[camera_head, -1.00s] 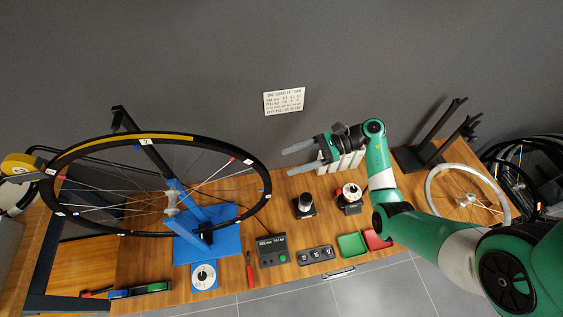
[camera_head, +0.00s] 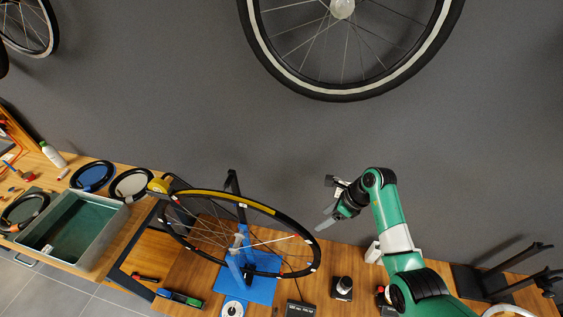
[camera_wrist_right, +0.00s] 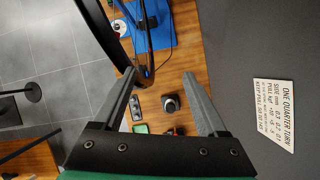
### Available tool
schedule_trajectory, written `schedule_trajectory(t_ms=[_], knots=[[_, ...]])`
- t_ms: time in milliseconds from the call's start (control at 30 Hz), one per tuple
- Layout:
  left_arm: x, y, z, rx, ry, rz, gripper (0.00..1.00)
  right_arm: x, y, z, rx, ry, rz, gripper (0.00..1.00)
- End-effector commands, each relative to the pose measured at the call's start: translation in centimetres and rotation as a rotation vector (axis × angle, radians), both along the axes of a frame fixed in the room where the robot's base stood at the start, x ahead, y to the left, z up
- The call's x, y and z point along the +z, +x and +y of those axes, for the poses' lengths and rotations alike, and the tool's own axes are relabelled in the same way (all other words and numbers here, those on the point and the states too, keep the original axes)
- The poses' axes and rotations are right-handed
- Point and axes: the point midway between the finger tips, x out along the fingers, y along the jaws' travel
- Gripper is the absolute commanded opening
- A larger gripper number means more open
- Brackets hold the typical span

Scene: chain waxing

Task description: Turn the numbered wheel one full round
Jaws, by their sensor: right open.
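The numbered wheel (camera_head: 290,222) has a black rim with small white number tags and a yellow band along its upper left. It stands on a blue stand (camera_head: 258,288) on the wooden bench. Its rim also shows close by at the upper left in the right wrist view (camera_wrist_right: 97,32). My right gripper (camera_head: 326,217) is open and empty, just right of the wheel's rim and apart from it. Its two grey fingers show in the right wrist view (camera_wrist_right: 158,92) with nothing between them. My left gripper is not in view.
A printed sign headed "ONE QUARTER TURN" (camera_wrist_right: 274,113) is on the grey wall. A yellow round device (camera_head: 159,186) sits at the rim's left. A dark cylinder (camera_head: 342,287) and a black box (camera_head: 300,309) stand on the bench. A metal tub (camera_head: 110,237) stands at left.

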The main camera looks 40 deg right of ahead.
Motion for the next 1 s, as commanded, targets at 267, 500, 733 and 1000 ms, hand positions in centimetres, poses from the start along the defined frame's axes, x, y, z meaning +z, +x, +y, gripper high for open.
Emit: schedule_trajectory(t_ms=[267, 500, 733, 1000], knots=[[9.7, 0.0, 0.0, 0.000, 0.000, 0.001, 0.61, 14.4, 6.2, 10.6, 0.243, -0.088, -0.058, 0.75], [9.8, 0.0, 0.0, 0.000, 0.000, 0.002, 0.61, 14.7, 6.5, 12.4, 0.280, -0.087, -0.064, 0.75], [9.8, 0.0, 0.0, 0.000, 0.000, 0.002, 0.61, 14.1, 6.7, 12.5, 0.280, -0.086, -0.062, 0.75], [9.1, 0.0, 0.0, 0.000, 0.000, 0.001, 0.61, 10.0, 8.0, 13.7, 0.280, -0.084, -0.059, 0.75]])
